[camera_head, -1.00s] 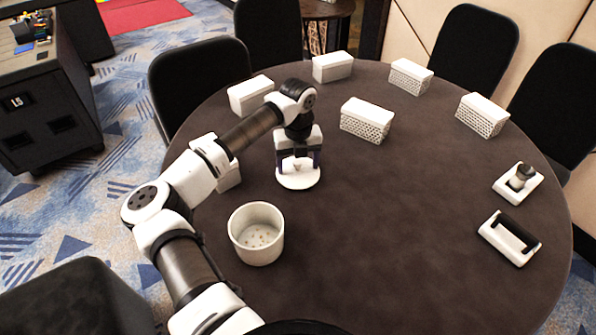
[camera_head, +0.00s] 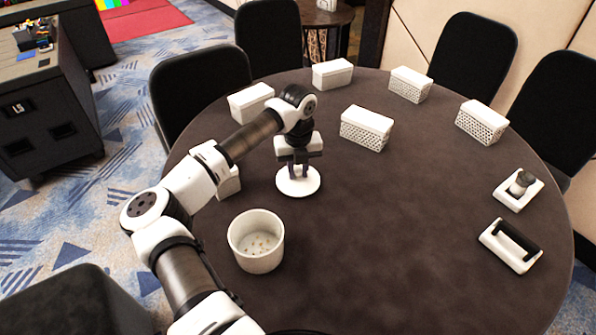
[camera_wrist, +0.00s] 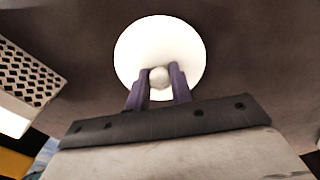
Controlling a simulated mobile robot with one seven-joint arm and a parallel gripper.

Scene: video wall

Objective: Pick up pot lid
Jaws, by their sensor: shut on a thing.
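The pot lid (camera_head: 298,187) is a round white disc with a small knob, on or just above the dark table; I cannot tell which. In the wrist view the lid (camera_wrist: 135,50) is below my gripper, and its pale round knob (camera_wrist: 159,77) sits between the two purple-grey fingers. My gripper (camera_head: 299,174) points straight down and is shut on the knob. In the wrist view my gripper (camera_wrist: 160,82) hides the near part of the lid. A white open pot (camera_head: 256,254) with a speckled inside stands on the table, nearer and to the left of the lid.
White boxes with perforated sides stand around the back, one box (camera_head: 366,128) right of my gripper. Another box (camera_head: 228,182) is partly hidden behind my arm. Two white holders (camera_head: 510,246) lie at the right. The table (camera_head: 400,220) is clear in the middle and front.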

